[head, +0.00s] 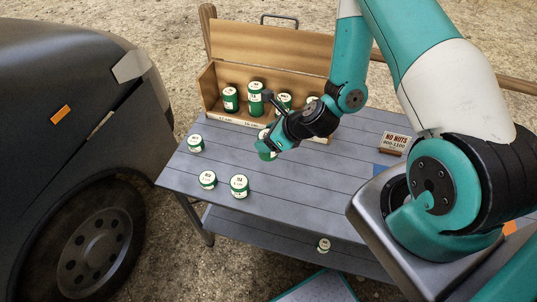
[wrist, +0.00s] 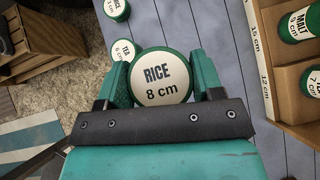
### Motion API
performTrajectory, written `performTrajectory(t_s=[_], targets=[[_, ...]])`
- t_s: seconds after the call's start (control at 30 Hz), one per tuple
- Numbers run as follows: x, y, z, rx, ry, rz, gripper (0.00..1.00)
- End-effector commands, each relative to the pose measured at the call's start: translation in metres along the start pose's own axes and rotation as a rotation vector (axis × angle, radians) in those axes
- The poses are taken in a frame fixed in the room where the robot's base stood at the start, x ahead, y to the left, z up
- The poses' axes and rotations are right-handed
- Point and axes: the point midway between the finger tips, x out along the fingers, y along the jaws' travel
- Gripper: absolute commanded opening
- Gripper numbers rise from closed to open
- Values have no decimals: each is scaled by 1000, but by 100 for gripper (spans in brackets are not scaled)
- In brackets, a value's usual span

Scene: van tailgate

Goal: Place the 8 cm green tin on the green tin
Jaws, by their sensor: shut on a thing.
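My gripper (head: 270,143) is shut on a green tin with a white lid, which reads "RICE 8 cm" in the wrist view (wrist: 160,90). In the head view the held tin (head: 266,154) is partly hidden by the gripper, over the table in front of the wooden box. Three other green tins with white lids stand on the table: one at the left (head: 195,144), one near the front edge (head: 208,180) and one beside it (head: 239,187). I cannot tell which one the task means. Two tins show beyond the jaws in the wrist view, one (wrist: 124,47) partly covered.
An open wooden box (head: 207,84) at the table's back holds several green tins; its front edge bears centimetre marks. A dark vehicle (head: 75,130) is at left. The table's (head: 300,190) front middle is clear.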

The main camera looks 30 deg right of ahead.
Motion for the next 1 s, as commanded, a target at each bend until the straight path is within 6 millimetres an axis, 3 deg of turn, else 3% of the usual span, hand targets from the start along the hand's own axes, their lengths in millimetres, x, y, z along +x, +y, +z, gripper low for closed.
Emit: performTrajectory(t_s=[0.2,0.47,0.67,0.8,1.0], targets=[[-33,0,34,-3,-3,-3,29],[-44,-5,53,-5,-4,0,29],[-4,-39,77,-28,-6,16,29],[34,-77,107,-50,-6,39,29],[73,-127,157,-74,-4,66,29]])
